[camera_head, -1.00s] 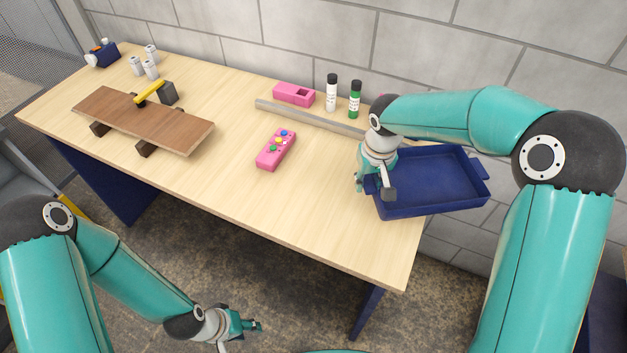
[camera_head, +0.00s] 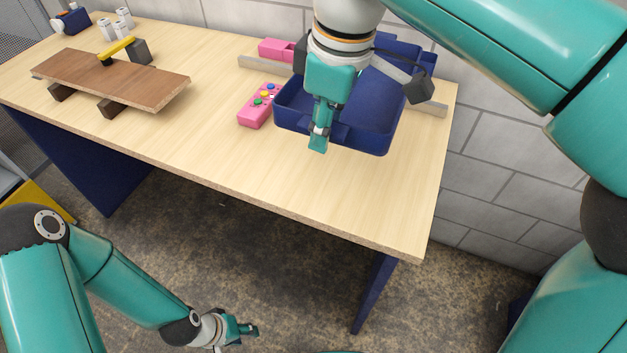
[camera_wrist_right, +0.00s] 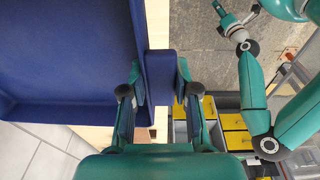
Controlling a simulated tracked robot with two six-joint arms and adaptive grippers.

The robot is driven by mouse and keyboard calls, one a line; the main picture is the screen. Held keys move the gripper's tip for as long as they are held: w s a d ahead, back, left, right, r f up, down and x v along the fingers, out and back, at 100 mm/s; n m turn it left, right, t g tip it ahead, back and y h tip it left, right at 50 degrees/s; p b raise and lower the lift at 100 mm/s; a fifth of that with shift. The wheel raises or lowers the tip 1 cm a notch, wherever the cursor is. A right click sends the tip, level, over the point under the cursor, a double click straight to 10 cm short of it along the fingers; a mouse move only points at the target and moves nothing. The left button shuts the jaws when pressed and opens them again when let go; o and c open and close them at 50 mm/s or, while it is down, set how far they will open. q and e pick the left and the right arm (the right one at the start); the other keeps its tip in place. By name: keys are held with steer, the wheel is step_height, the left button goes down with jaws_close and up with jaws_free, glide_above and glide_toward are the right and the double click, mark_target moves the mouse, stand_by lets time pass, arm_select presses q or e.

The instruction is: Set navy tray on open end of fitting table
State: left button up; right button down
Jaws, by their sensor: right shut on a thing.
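The navy tray (camera_head: 375,122) is a shallow open box with an end lug, over the right part of the wood-topped fitting table (camera_head: 330,205). Whether it touches the table or hovers is unclear. My right gripper (camera_head: 318,138) is shut on the tray's lug, which shows between the fingers (camera_wrist_right: 160,85) in the right wrist view, with the tray (camera_wrist_right: 70,60) on the left. My right wrist hides part of the tray. My left gripper (camera_head: 240,330) is empty with fingers apart, low in front of the table; it also shows in the right wrist view (camera_wrist_right: 236,22).
A pink button box (camera_head: 255,108) lies right beside the tray's left side. A pink block (camera_head: 275,49) and a grey rail (camera_head: 258,66) lie behind. A brown board (camera_head: 110,80) on dark blocks (camera_head: 112,107) fills the left. The front right tabletop is clear.

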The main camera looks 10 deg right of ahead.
step_height(320, 180, down, 18)
steer(key=b, duration=0.3)
steer(key=shift+w+d+f, duration=0.1)
steer(key=shift+f, duration=0.05)
steer(key=c, duration=0.9)
jaws_free()
steer(key=shift+o, duration=0.2)
step_height(320, 180, up, 12)
steer(key=s+p, duration=0.1)
steer(key=shift+d+p, duration=0.3)
steer(key=shift+d, duration=0.15)
steer(key=shift+s, duration=0.1)
